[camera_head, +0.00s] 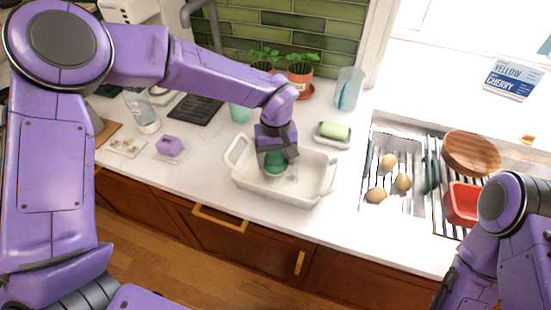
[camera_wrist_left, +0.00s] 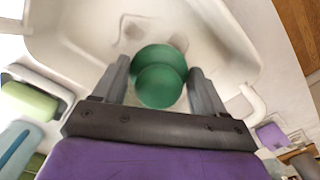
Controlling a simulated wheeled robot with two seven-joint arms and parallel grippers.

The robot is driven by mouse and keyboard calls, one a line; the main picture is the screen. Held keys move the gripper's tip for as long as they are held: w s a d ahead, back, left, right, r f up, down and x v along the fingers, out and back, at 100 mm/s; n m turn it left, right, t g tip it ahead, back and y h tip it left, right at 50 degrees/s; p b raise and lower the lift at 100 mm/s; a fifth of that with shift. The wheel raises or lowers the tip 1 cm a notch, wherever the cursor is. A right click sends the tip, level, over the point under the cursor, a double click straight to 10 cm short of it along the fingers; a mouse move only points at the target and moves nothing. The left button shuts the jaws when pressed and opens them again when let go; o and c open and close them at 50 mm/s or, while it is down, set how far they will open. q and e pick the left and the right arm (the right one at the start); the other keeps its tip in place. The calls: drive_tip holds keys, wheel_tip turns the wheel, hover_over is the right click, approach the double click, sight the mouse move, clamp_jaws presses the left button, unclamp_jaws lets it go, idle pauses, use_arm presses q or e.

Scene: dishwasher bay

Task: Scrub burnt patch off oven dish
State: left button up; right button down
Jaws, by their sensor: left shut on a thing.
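The white oven dish (camera_head: 312,192) with loop handles stands on the counter in the middle of the head view. It also fills the upper part of the left wrist view (camera_wrist_left: 75,25). My left gripper (camera_head: 275,158) reaches down into the dish, its fingers shut on a green round-knobbed scrubber (camera_head: 276,163). The scrubber's knob (camera_wrist_left: 160,85) shows between the fingers in the left wrist view. Faint greyish-brown marks show on the dish floor beside the scrubber; the part under it is hidden. I cannot tell whether the scrubber touches the floor.
A green soap bar (camera_head: 334,131) lies on a tray right behind the dish. A purple sponge-like block (camera_head: 169,145) is on the left. Potted plants (camera_head: 300,72) stand behind.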

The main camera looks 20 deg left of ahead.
use_arm(q)
drive_tip(key=shift+s+r, duration=0.45)
drive_tip(key=shift+s, duration=0.2)
drive_tip(key=shift+w+f, duration=0.35)
drive_tip(key=shift+w, duration=0.05)
drive_tip(key=shift+s, duration=0.15)
use_arm(e)
drive_tip(key=shift+s, duration=0.3)
use_arm(q)
drive_tip(key=shift+f, duration=0.1)
drive_tip(key=shift+f, duration=0.1)
drive_tip(key=shift+f, duration=0.3)
use_arm(e)
drive_tip(key=shift+f, duration=0.1)
use_arm(q)
drive_tip(key=shift+f, duration=0.3)
use_arm(e)
drive_tip(key=shift+f, duration=0.1)
